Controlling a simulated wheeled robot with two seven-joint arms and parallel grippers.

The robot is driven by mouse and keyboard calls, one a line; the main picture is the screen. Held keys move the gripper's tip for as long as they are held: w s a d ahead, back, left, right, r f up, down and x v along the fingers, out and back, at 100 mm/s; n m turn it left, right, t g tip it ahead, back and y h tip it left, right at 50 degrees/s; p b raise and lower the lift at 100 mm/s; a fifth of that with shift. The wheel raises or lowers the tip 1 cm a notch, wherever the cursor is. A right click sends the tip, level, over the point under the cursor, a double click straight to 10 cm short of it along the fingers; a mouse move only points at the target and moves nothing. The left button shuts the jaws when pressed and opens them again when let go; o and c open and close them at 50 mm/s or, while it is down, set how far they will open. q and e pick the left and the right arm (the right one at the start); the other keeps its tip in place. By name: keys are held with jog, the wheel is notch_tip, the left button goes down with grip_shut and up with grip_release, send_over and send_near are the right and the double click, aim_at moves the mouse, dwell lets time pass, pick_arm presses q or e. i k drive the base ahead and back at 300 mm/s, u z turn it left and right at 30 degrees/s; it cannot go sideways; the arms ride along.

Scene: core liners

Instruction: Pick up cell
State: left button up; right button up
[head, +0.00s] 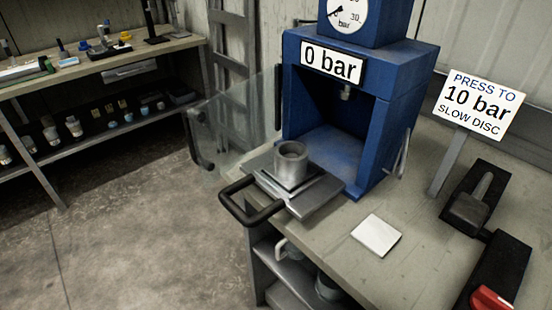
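A grey metal cup-like cylinder, seemingly the cell (291,164), stands upright with its open top showing. It rests on a pulled-out metal tray (322,198) with a black loop handle (240,208). The tray sticks out in front of a blue press (368,140) whose label reads 0 bar. What is inside the cell cannot be made out. Neither of my grippers shows in the head view.
A transparent guard door (236,118) stands open left of the press. A white square pad (376,236) lies on the bench. A sign (478,105) reads "PRESS TO 10 bar SLOW DISC". A black lever unit (472,205) is at right. Shelving (100,65) stands back left.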

aim_at(290, 174)
jog(key=u, duration=1.9)
jog(key=i, duration=2.75)
jog(key=z, duration=3.6)
jog(key=i, duration=0.5)
jog(key=u, duration=0.05)
